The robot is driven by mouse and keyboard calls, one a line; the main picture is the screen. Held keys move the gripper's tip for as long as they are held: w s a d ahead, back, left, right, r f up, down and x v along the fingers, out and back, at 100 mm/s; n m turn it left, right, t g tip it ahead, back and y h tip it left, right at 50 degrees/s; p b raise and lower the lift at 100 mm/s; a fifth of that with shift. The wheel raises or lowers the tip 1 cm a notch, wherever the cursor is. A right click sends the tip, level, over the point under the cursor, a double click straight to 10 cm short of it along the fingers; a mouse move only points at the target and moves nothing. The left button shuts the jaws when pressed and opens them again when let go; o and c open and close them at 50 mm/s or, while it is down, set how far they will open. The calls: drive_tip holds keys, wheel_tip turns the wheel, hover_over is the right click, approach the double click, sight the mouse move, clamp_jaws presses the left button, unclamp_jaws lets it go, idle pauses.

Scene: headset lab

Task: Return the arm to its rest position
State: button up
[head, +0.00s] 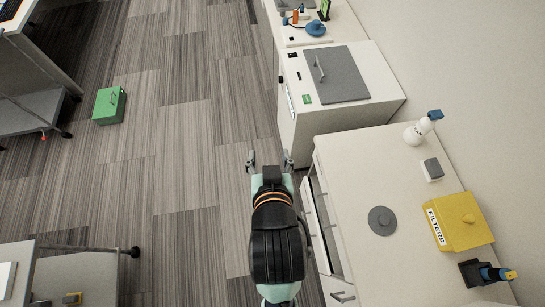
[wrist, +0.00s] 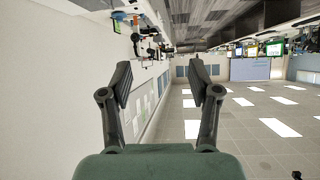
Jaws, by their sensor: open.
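My gripper (head: 269,161) is at the lower middle of the head view, at the end of my dark arm. Its two fingers stand wide apart with nothing between them. It is over the floor side of the white counter's drawer front. In the wrist view my gripper (wrist: 161,82) also shows both fingers spread and empty. Beyond them the room appears upside down, with the ceiling panels low in the picture.
A white counter (head: 352,170) on the right bears a yellow FILTERS box (head: 461,222), a grey disc (head: 382,220) and a white spray bottle (head: 417,132). A drawer (head: 322,225) appears partly open beside my arm. A green box (head: 109,105) lies on the open floor.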

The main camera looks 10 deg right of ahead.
wheel_tip(320, 180, up, 21)
drive_tip(key=s+a+n+t+p, duration=0.1)
drive_tip(key=a+p, duration=0.1)
drive_tip(key=p, duration=1.7)
drive_tip(key=shift+y, duration=0.3)
drive_tip(key=shift+s+a, duration=0.1)
